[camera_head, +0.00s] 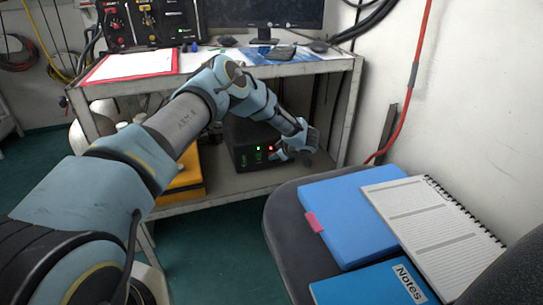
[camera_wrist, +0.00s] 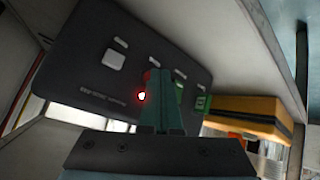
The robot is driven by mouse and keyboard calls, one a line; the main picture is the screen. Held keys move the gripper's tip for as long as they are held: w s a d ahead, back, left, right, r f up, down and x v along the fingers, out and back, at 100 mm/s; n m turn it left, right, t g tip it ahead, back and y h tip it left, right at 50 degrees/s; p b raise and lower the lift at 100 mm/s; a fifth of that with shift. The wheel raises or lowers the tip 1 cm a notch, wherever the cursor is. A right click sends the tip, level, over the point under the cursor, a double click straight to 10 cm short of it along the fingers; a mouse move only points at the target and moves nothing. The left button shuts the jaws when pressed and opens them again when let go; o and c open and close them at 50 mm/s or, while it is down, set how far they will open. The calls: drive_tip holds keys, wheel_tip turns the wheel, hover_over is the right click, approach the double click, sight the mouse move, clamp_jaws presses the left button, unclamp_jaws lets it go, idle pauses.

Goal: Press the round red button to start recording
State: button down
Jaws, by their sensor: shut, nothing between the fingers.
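A black recorder box (camera_head: 243,137) stands on the lower shelf of the bench; its front shows small green lights and a red light (camera_head: 271,148). My gripper (camera_head: 280,155) is shut and empty, its fingers in front of the right side of that face. In the wrist view the box's dark front (camera_wrist: 85,50) looks tilted, with a white square (camera_wrist: 114,59) and green parts (camera_wrist: 201,103). The shut fingers (camera_wrist: 158,74) cover part of the panel. A glowing red spot (camera_wrist: 141,96) shows just left of them, with a little red at their tip. I cannot tell whether they touch the panel.
A yellow case (camera_head: 185,180) sits left of the box. A chair (camera_head: 283,235) with folders and a notebook is at front right.

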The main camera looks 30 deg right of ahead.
drive_tip(key=shift+s+a+p, duration=0.1)
drive_tip(key=shift+s+p, duration=0.35)
drive_tip(key=shift+s, duration=0.2)
drive_tip(key=shift+s+a+r+p, duration=0.1)
drive_tip(key=shift+s+p, duration=0.4)
drive_tip(key=shift+s, duration=0.2)
drive_tip(key=shift+s+a+r+p, duration=0.1)
drive_tip(key=shift+s+p, duration=0.35)
drive_tip(key=shift+s, duration=0.2)
drive_tip(key=shift+s+a+f+p, duration=0.15)
drive_tip(key=shift+s+p, duration=0.35)
drive_tip(key=shift+s, duration=0.65)
